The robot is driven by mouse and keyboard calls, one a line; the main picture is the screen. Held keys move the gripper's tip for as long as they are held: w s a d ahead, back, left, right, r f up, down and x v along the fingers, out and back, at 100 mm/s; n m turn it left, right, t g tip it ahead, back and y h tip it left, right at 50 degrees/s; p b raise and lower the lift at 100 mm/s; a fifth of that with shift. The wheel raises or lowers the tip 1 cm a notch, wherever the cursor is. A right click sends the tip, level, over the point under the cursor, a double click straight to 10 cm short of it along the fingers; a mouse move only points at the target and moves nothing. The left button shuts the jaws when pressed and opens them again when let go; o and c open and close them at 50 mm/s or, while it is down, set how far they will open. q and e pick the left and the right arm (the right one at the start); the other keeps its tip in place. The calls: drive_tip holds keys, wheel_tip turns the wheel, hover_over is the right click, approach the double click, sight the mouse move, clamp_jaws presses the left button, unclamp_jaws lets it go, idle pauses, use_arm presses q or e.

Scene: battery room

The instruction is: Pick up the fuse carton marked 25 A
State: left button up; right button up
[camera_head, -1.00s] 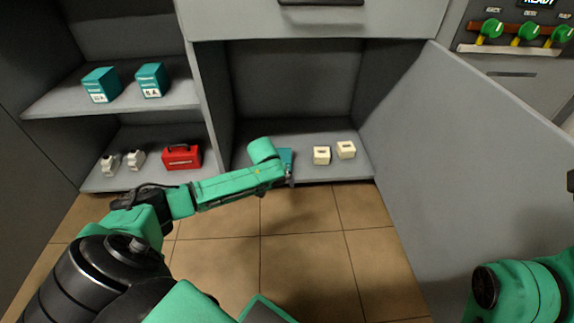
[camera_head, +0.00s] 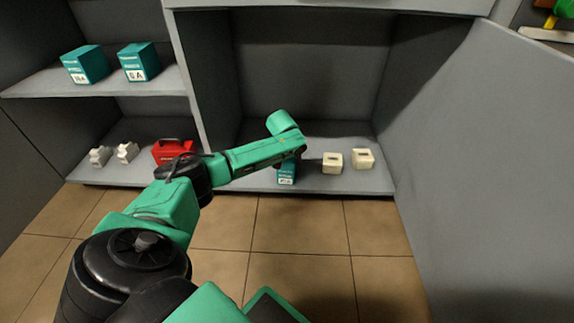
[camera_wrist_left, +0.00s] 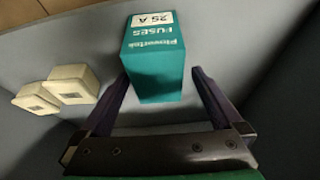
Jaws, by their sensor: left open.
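The teal fuse carton marked 25 A (camera_wrist_left: 156,58) stands on the lower shelf of the open cabinet. In the head view the carton (camera_head: 287,174) is partly hidden behind my left wrist. My left gripper (camera_wrist_left: 158,76) is open, with one finger on each side of the carton in the wrist view. The carton's near end lies between the fingers, and I see no clear contact. In the head view the left gripper (camera_head: 299,154) is mostly hidden by its own arm. My right gripper is out of view.
Two cream boxes (camera_head: 333,163) (camera_head: 362,159) stand right of the carton. Two other teal cartons (camera_head: 87,66) (camera_head: 139,63) are on the upper left shelf. A red case (camera_head: 173,152) and white parts (camera_head: 127,152) are below them. An open door (camera_head: 480,150) bounds the right side.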

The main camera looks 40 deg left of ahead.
use_arm(q)
drive_tip(key=b+x, duration=0.3)
drive_tip(key=x, duration=0.1)
drive_tip(key=shift+w+d, duration=0.1)
drive_tip(key=shift+d, duration=0.1)
drive_tip(key=shift+w+a+f+b, duration=0.15)
drive_tip(key=shift+f+b, duration=0.1)
drive_tip(key=shift+b, duration=0.35)
drive_tip(key=shift+r, duration=0.2)
drive_tip(key=shift+f+p, duration=0.3)
drive_tip(key=shift+p, duration=0.25)
clamp_jaws()
